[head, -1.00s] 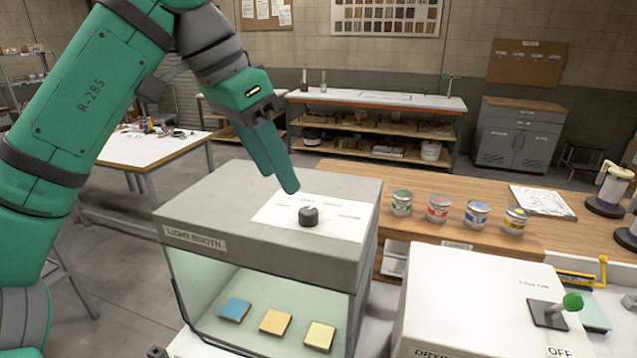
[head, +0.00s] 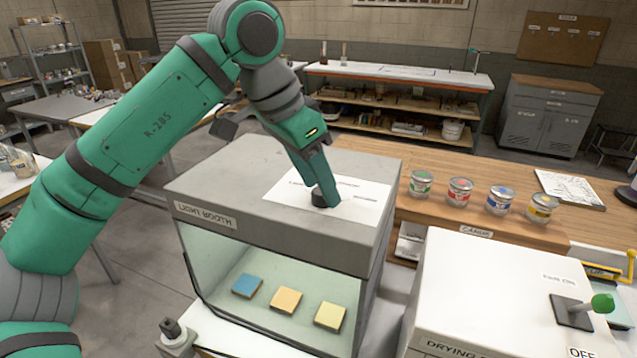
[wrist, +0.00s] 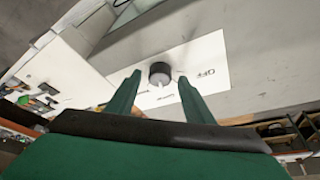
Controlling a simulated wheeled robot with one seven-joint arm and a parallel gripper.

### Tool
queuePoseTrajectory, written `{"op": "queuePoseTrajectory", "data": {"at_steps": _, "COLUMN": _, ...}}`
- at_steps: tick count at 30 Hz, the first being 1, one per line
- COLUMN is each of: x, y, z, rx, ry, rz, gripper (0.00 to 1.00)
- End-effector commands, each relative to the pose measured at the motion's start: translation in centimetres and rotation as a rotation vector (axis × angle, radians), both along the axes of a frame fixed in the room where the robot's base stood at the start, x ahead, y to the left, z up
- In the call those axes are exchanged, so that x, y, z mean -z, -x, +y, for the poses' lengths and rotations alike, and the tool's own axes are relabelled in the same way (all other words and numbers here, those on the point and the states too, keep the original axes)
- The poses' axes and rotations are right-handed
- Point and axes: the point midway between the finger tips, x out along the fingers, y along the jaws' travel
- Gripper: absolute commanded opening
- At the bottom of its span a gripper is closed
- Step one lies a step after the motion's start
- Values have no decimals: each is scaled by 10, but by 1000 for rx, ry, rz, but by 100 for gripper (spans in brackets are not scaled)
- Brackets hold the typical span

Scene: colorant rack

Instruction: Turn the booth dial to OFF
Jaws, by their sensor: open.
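The dial (head: 319,199) is a small dark round knob on a white label sheet (head: 352,205) on top of the grey light booth (head: 235,165). In the wrist view the dial (wrist: 159,70) has a pale pointer mark toward the bottom of the picture. The word OFF (wrist: 206,74) is printed to its right, away from the pointer. My gripper (head: 322,188) is low over the booth top, at the dial, and partly hides it in the head view. In the wrist view its open fingers (wrist: 157,84) lie left and right of the dial, with gaps visible; contact cannot be told.
Blue, orange and yellow tiles (head: 286,300) lie inside the booth. Several paint cans (head: 460,190) stand on the wooden bench to the right. A white drying unit (head: 480,285) with a green-knobbed lever (head: 602,303) stands at front right. The booth top around the label is clear.

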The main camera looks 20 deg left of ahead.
Motion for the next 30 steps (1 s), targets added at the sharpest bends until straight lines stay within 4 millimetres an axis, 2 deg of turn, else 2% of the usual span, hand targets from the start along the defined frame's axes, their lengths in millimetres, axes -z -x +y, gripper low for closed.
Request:
{"op": "queuePoseTrajectory", "data": {"at_steps": 11, "x": 7, "y": -2, "z": -2, "rx": 0, "ry": 0, "rz": 0, "gripper": 47}}
{"op": "queuePoseTrajectory", "data": {"at_steps": 12, "x": 7, "y": -2, "z": -2, "rx": 0, "ry": 0, "rz": 0, "gripper": 45}}
{"op": "queuePoseTrajectory", "data": {"at_steps": 17, "x": 7, "y": -2, "z": -2, "rx": 0, "ry": 0, "rz": 0, "gripper": 7}}
{"op": "queuePoseTrajectory", "data": {"at_steps": 30, "x": 6, "y": -2, "z": -3, "rx": -70, "ry": 1, "rz": -2, "gripper": 7}}
